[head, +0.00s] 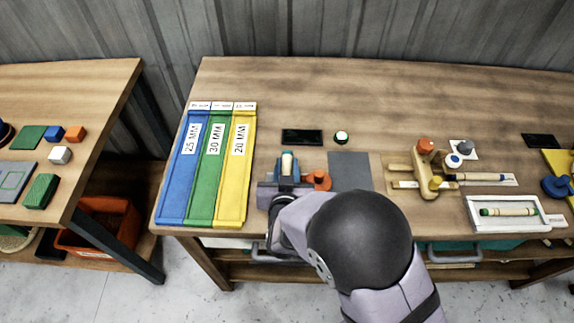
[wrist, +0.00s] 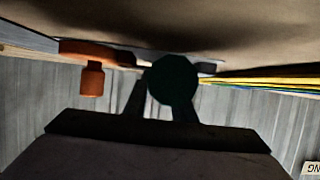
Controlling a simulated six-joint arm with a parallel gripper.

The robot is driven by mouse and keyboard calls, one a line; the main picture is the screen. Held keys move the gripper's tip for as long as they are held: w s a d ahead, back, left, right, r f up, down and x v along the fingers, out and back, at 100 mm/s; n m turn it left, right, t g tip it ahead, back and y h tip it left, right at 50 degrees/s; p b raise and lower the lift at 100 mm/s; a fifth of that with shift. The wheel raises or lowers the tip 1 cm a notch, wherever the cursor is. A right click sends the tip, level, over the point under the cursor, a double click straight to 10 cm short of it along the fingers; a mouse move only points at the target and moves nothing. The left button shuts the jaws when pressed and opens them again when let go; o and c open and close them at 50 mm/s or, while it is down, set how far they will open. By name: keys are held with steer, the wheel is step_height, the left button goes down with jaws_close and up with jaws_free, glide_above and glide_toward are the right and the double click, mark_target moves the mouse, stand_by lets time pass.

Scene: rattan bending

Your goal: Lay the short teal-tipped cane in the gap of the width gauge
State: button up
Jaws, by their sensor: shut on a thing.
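A short pale cane with a teal tip (head: 287,161) stands out beyond my gripper in the head view, lying along the picture's depth. In the wrist view its dark teal end (wrist: 172,80) faces the camera between my two fingers. My gripper (wrist: 163,95) is shut on it. What looks like the width gauge is a blue block (head: 279,175) directly around or under the cane, with an orange knob (head: 318,180) to its right. The knob also shows in the wrist view (wrist: 92,80). My wrist hides the near side, so I cannot tell whether the cane touches the gauge.
Blue, green and yellow labelled troughs (head: 212,170) lie left. A dark pad (head: 302,137) and pale round button (head: 341,137) are behind. A grey mat (head: 350,171), wooden jig (head: 425,174) and white tray (head: 505,226) with a green-tipped cane are right. The table's back is clear.

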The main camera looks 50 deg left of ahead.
stand_by(0.3)
steer(key=o, duration=1.2)
steer(key=shift+c, duration=0.2)
steer(key=shift+b+v, duration=0.65)
steer(key=shift+v, duration=3.05)
